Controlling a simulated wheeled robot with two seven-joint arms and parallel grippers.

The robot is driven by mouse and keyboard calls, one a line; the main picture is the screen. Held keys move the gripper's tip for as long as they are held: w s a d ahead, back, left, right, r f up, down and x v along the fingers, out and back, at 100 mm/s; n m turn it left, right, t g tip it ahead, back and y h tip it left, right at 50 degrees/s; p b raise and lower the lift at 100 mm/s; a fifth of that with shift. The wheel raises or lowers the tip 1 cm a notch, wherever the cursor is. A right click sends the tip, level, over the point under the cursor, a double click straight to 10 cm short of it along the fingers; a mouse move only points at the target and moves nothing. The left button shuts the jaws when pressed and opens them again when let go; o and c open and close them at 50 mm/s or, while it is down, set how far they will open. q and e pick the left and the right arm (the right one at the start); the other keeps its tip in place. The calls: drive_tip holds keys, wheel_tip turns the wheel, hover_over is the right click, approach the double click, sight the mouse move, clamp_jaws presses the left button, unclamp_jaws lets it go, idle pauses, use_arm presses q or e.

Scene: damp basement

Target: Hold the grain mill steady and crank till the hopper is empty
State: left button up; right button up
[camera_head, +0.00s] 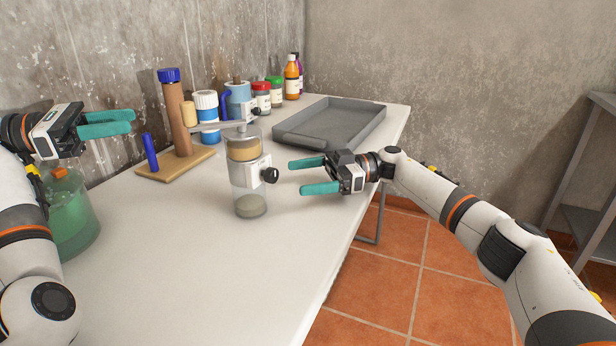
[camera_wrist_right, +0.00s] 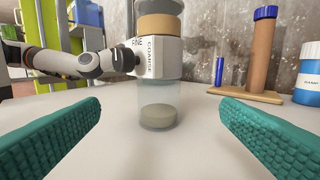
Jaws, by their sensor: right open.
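The grain mill (camera_head: 246,177) stands upright on the white table, a clear cylinder with a tan layer in its upper part and grey-beige matter at the bottom. A white collar with a black knob (camera_head: 270,175) sits at its middle. A grey crank arm (camera_head: 213,127) reaches left from its top to a wooden handle (camera_head: 189,113). My right gripper (camera_head: 303,177) is open and empty, right of the mill and apart from it. In the right wrist view the mill (camera_wrist_right: 158,90) shows ahead, between the fingers. My left gripper (camera_head: 133,121) is raised at the left, away from the mill; its fingers look close together.
A wooden stand (camera_head: 160,174) with a blue-capped brown post is behind the mill. Several bottles and jars, including an orange bottle (camera_head: 291,77), line the wall. A grey tray (camera_head: 350,107) lies at the back right. A green jug (camera_head: 70,215) stands by my left arm. The front table is clear.

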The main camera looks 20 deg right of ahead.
sight(249, 186)
drive_tip(key=shift+a+f, duration=0.2)
drive_tip(key=shift+a, duration=0.2)
drive_tip(key=a, duration=1.1)
drive_tip(key=shift+w+a, duration=0.15)
drive_tip(key=shift+w, duration=0.05)
drive_tip(key=c, duration=1.4)
drive_tip(key=shift+c, duration=0.2)
use_arm(q)
drive_tip(key=shift+o, duration=0.4)
